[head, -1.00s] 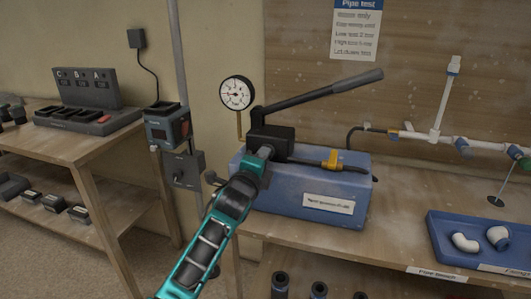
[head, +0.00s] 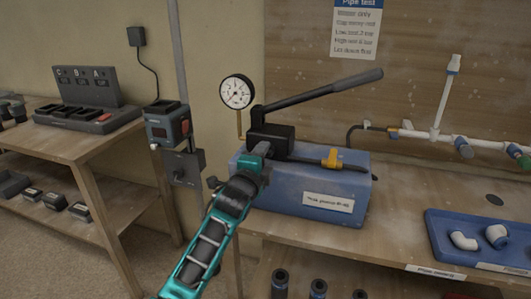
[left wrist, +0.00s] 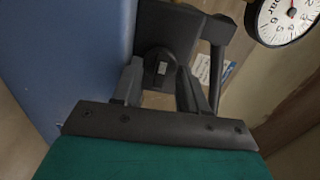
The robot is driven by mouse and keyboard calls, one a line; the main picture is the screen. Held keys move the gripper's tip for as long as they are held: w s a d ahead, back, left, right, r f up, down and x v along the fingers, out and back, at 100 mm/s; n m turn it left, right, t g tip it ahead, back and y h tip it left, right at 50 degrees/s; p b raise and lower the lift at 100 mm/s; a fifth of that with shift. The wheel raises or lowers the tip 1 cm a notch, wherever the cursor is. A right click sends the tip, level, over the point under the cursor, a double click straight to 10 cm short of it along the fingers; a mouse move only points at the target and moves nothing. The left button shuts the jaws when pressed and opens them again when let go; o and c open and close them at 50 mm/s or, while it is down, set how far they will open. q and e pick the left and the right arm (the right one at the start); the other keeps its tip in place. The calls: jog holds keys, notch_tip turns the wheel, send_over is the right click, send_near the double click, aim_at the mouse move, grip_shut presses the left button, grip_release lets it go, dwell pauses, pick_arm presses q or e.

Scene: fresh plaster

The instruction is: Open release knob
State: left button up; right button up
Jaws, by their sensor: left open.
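The blue test pump (head: 310,190) stands on the bench with a black block (head: 275,137) on top. Its black lever (head: 330,90) slants up to the right. My left gripper (head: 258,153) is at the block's front left side. In the left wrist view, the round dark release knob (left wrist: 158,64) sits on the block's face between the fingertips of my open left gripper (left wrist: 160,82). The fingers are on either side of the knob; I cannot tell if they touch it. In the head view my gripper hides the knob. My right gripper is not in view.
The pressure gauge (head: 237,91) stands just behind the block. A white pipe (head: 440,98) and a blue tray (head: 435,248) of fittings are to the right. A charger table (head: 75,145) is on the left.

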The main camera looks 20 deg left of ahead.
pick_arm(q)
jog(key=s+p, duration=0.5)
jog(key=s, duration=0.7)
jog(key=shift+a, duration=0.2)
jog(key=s+d+f+n+g+h, duration=0.1)
jog(key=s+f+n+g, duration=0.6)
jog(key=s+f+n, duration=0.8)
jog(key=s+f, duration=0.5)
jog(key=s, duration=0.4)
jog(key=shift+f+h, duration=0.3)
jog(key=shift+f, duration=0.1)
